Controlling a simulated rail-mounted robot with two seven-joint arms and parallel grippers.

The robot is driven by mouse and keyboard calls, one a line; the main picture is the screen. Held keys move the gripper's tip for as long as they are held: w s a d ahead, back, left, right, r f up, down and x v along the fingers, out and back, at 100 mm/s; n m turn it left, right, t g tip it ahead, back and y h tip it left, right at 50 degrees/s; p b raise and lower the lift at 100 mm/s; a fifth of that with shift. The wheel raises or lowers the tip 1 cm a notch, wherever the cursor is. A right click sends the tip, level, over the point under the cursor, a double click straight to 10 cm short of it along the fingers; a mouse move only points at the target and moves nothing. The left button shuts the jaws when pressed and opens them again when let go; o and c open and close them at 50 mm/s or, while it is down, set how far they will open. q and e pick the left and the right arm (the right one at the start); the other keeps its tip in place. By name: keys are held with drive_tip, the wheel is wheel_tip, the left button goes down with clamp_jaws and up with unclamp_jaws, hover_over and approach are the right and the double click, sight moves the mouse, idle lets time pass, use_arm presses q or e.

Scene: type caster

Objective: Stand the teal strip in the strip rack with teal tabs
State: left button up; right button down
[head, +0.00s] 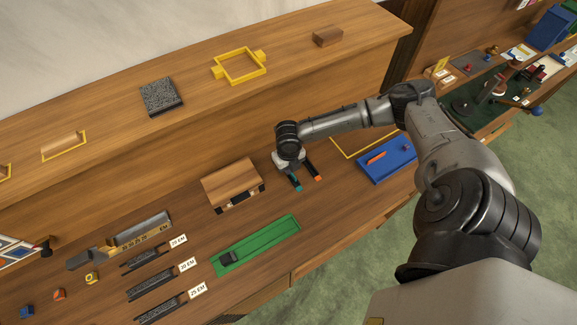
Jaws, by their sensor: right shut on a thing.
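My right gripper (307,183) is above the table, right of a wooden block with a dark front. Its two dark fingers show a gap, one ending in teal and the other in orange. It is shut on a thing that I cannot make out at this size. I cannot tell whether the teal at the finger belongs to the teal strip. No rack with teal tabs can be made out. My left gripper is not in view.
The wooden block (231,182) and a green tray (262,243) lie left of the gripper. A blue tray (400,163) with an orange piece (377,158) is to its right. Dark labelled racks (150,284) are at the lower left. A raised shelf (210,110) runs behind.

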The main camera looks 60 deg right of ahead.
drive_tip(key=shift+f, duration=0.3)
idle(0.7)
drive_tip(key=c, duration=1.2)
unclamp_jaws()
drive_tip(key=shift+r+p, duration=1.3)
drive_tip(key=shift+p, duration=0.05)
drive_tip(key=shift+r+p, duration=1.25)
drive_tip(key=shift+p, duration=0.05)
